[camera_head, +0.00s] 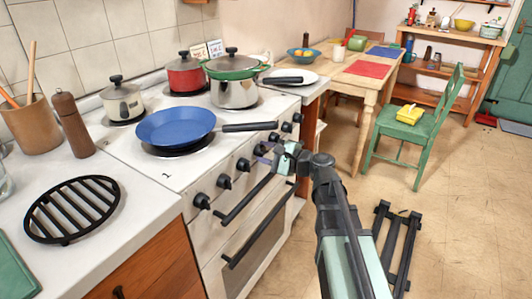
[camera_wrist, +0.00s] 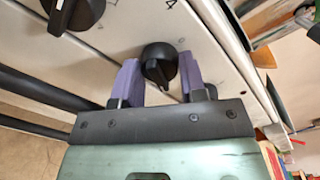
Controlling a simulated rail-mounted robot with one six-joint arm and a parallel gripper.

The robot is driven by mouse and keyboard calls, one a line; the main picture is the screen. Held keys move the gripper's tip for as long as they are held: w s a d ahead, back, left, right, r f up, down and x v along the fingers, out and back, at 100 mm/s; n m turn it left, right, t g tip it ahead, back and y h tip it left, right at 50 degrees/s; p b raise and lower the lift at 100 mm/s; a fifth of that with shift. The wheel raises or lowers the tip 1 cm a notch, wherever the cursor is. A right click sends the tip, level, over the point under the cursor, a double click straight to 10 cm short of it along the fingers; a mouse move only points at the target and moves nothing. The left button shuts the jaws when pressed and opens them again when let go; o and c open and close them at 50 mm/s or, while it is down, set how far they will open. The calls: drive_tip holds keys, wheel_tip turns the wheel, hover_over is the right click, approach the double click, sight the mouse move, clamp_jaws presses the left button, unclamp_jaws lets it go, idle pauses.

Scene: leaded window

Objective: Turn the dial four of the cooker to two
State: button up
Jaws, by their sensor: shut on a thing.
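The white cooker (camera_head: 188,172) stands at the centre left in the head view, with a row of black dials along its front edge. My gripper (camera_head: 268,152) is at the middle of this row and hides part of it. In the wrist view, the purple fingers of my gripper (camera_wrist: 158,80) are shut on a round black dial (camera_wrist: 158,56), one finger on each side. A small printed mark, seemingly a 4, shows above this dial at the picture's top edge. The dial's ridge points down in that view. Its setting marks cannot be read.
A neighbouring dial (camera_wrist: 75,12) is at the wrist view's upper left. A blue pan (camera_head: 175,127) has its handle reaching over the front edge near my gripper. Oven handles (camera_head: 258,225) run below the dials. A green chair (camera_head: 418,130) stands at the right; the floor before the cooker is partly free.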

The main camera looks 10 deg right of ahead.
drive_tip(key=shift+m, duration=0.6)
drive_tip(key=o, duration=0.9)
drive_tip(key=v, duration=1.1)
drive_tip(key=shift+a+p, duration=0.1)
drive_tip(key=shift+p, duration=0.2)
